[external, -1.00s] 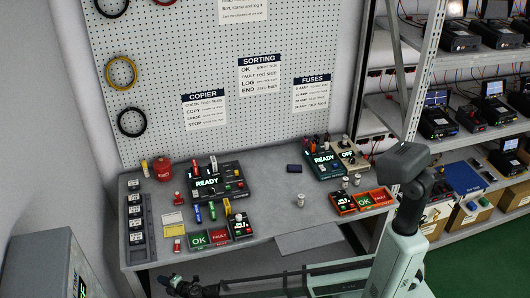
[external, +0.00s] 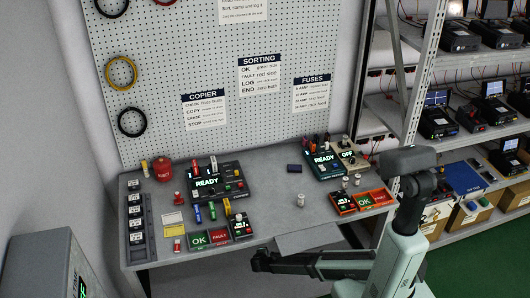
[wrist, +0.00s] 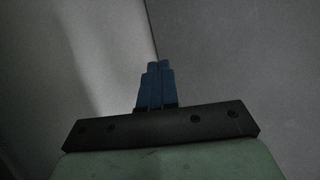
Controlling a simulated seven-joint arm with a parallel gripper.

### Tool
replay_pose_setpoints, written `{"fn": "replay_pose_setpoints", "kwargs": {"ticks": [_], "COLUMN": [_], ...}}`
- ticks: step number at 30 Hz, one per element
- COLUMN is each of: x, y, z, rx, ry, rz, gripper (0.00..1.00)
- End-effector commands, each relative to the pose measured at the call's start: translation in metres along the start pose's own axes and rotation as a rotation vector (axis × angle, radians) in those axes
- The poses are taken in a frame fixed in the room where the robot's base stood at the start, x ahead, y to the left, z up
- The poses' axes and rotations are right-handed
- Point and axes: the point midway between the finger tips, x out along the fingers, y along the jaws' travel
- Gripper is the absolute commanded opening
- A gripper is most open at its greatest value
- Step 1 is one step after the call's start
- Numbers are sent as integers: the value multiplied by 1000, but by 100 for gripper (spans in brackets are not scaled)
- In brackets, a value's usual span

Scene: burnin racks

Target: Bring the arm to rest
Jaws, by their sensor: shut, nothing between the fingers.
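My gripper (external: 258,260) is at the front of the workbench, near its front edge in the external view, with my forearm reaching in from the right. In the wrist view the two blue fingers (wrist: 154,85) of my gripper are together with nothing between them. Behind them is only plain grey surface, split by a thin dark line. The fingertips are small and dark in the external view.
The workbench (external: 270,190) carries a copier unit reading READY (external: 208,182), a fuse unit (external: 323,160), green OK and red FAULT trays (external: 208,238), and orange-red trays (external: 362,201). A grey cabinet (external: 45,262) stands front left. Shelving (external: 425,75) stands at the right.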

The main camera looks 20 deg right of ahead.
Motion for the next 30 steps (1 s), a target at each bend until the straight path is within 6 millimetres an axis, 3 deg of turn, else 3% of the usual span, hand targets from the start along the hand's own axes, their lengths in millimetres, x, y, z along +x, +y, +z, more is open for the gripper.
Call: {"fn": "replay_pose_setpoints", "kwargs": {"ticks": [1, 6, 14, 18, 21, 30], "x": [12, 43, 65, 58, 45, -10], "y": [-7, -34, -94, -130, -155, -220], "z": [25, 100, 230, 292, 328, 396], "rx": [2, 8, 18, 56, 131, 498], "ry": [-50, -216, -489, -604, -654, -743], "rz": [-31, -152, -410, -574, -686, -982], "gripper": [0, 0, 0, 0, 0, 0]}}
